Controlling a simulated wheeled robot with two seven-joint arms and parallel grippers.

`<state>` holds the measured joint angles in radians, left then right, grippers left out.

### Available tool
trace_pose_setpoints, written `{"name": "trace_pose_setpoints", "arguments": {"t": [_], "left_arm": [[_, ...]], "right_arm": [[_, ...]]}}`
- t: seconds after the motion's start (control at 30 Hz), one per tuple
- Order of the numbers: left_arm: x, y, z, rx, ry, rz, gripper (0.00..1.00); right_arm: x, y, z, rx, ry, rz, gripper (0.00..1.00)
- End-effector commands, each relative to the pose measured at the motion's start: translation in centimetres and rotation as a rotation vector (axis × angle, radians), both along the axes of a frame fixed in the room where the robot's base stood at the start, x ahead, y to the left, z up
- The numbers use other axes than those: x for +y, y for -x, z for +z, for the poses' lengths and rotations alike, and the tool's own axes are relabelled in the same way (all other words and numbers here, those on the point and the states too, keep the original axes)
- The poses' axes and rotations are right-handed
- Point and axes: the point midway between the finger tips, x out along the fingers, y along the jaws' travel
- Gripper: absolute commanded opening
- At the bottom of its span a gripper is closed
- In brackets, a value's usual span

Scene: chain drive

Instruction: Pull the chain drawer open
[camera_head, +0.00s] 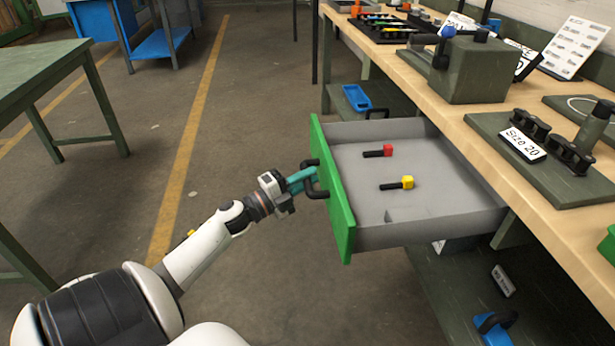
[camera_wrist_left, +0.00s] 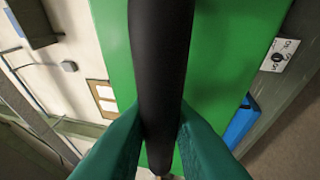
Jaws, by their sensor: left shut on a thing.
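The drawer (camera_head: 365,226) stands out from the workbench, open, with grey walls and a green front panel (camera_head: 335,195). Inside lie a red-ended black piece (camera_head: 379,151) and a yellow-ended black piece (camera_head: 397,184), apart from each other. A black handle (camera_head: 313,178) is on the outside of the green front. My left gripper (camera_head: 306,181) is shut on this handle. In the left wrist view, the teal fingers (camera_wrist_left: 157,130) sit on both sides of the black handle bar (camera_wrist_left: 160,65), with the green panel behind. My right gripper does not show.
The wooden workbench top (camera_head: 452,112) runs along the right, holding a grey-green block fixture (camera_head: 476,70) and a plate marked "Size 20" (camera_head: 545,160). A blue bin (camera_head: 356,97) is on the lower shelf. A green table (camera_head: 40,68) stands at left; the floor between is clear.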

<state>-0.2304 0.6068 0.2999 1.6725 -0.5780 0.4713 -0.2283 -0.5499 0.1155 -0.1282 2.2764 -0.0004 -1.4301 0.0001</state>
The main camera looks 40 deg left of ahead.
Motion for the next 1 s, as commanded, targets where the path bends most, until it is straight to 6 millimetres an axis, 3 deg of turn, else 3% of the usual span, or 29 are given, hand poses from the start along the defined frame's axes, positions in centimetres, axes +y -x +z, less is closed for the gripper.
{"name": "trace_pose_setpoints", "arguments": {"t": [0.03,0.13,0.53,1.0], "left_arm": [[0.0,0.0,-0.1,0.001,0.001,0.001,0.23],[0.0,0.0,-0.1,0.001,0.001,0.001,0.39],[0.2,0.7,-0.2,0.001,0.001,0.001,0.4],[2.5,9.4,-1.9,0.004,0.002,0.003,0.4]], "right_arm": [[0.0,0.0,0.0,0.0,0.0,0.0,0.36],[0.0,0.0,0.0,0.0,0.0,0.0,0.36],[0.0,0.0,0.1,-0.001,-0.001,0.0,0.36],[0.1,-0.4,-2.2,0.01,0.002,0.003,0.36]]}}
